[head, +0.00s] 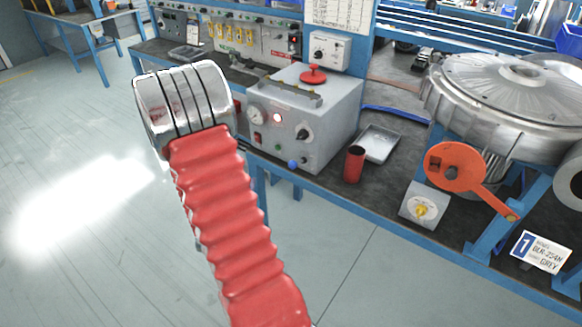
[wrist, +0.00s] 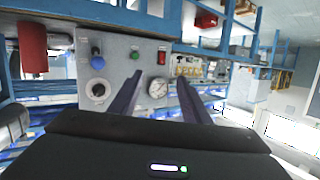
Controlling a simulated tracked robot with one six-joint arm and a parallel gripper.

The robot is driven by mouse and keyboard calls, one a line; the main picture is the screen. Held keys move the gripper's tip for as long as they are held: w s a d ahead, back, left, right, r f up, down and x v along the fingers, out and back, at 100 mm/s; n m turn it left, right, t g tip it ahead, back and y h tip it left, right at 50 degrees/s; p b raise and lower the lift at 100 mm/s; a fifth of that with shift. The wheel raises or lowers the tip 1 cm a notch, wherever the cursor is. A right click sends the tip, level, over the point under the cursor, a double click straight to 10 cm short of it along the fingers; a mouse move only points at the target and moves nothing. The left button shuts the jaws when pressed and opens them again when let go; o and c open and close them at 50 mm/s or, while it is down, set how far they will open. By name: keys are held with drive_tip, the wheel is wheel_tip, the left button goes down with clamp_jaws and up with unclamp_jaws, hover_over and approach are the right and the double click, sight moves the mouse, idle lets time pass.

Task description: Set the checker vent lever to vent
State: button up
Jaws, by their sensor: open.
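The checker is a grey box (head: 318,105) on the bench, with a gauge, a lit red lamp and a black knob on its front. A blue-ended lever (head: 293,163), which looks like the vent lever, sits low on that front at the right. In the wrist view the panel appears upside down and the blue lever end (wrist: 98,62) is at upper left. My gripper (wrist: 159,80) is open and empty, facing the panel, with the gauge (wrist: 157,90) showing between its fingers. The blue lever lies left of both fingers. In the head view my gripper is hidden behind my arm.
A red cylinder (head: 354,164) and a metal tray (head: 379,143) stand right of the checker. A large metal blower housing (head: 500,90) with an orange crank arm (head: 456,167) is further right. A small box with a yellow knob (head: 424,210) is at the bench front.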

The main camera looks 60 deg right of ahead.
sight(292, 166)
drive_tip(key=s+d+f+g+h, duration=0.1)
drive_tip(key=s+g+h, duration=0.1)
drive_tip(key=s, duration=0.3)
drive_tip(key=s+d+f+m+g+h, duration=0.1)
drive_tip(key=s+d, duration=0.1)
drive_tip(key=s, duration=0.3)
drive_tip(key=shift+s+d+f+g+h, duration=0.25)
drive_tip(key=shift+s+g+h, duration=0.05)
drive_tip(key=shift+g+h, duration=0.1)
drive_tip(key=shift+d, duration=0.1)
drive_tip(key=d, duration=0.4)
drive_tip(key=w+d, duration=0.1)
drive_tip(key=d, duration=0.8)
drive_tip(key=shift+w+d, duration=0.15)
drive_tip(key=shift+d, duration=0.15)
drive_tip(key=shift+c, duration=0.5)
clamp_jaws()
